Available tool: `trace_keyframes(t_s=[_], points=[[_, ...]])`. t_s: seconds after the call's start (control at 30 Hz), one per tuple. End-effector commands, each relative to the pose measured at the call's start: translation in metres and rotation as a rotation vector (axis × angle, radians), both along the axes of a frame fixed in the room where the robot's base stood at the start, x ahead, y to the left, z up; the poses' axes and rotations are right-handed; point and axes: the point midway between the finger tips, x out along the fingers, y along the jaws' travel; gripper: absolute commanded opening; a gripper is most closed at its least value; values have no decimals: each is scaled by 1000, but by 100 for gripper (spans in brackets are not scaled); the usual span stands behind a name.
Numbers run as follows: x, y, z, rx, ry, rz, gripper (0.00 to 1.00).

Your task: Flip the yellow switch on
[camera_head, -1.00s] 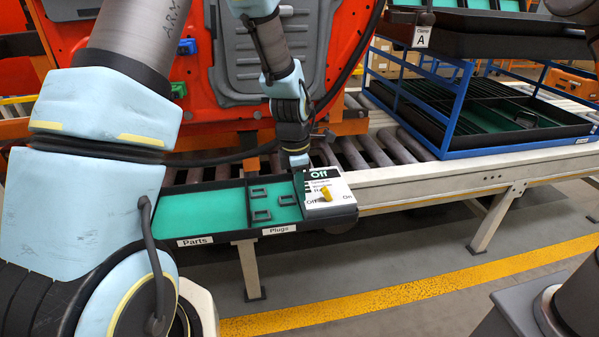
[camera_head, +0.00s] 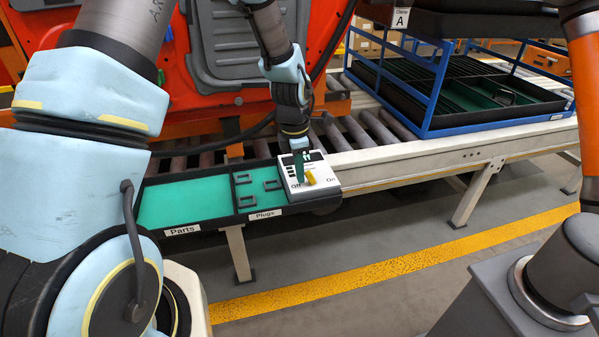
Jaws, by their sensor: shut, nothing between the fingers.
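The yellow switch (camera_head: 310,178) sits on a pale switch box (camera_head: 290,163) at the right end of the green tray. The box's front edge is marked "Off" on the left and "On" on the right. The switch stands between these marks; its exact tilt is hard to tell. My gripper and wrist hide part of the box's display.
A green tray (camera_head: 180,231) labelled "Parts" and "Plugs" adjoins the box on the left, with several dark plug pieces. A roller conveyor (camera_head: 400,160) runs behind. A blue-framed rack (camera_head: 432,95) stands at the right. The floor in front is open, with a yellow line (camera_head: 400,258).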

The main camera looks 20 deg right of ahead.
Motion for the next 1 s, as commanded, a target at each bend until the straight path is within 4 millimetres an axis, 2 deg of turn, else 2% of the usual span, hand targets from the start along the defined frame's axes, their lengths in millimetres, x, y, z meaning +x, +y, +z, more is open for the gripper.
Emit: trace_keyframes(t_s=[0.77,1.0], points=[[-1,-7,5,110,-15,-3,0],[-2,-13,8,202,-27,-7,0]])
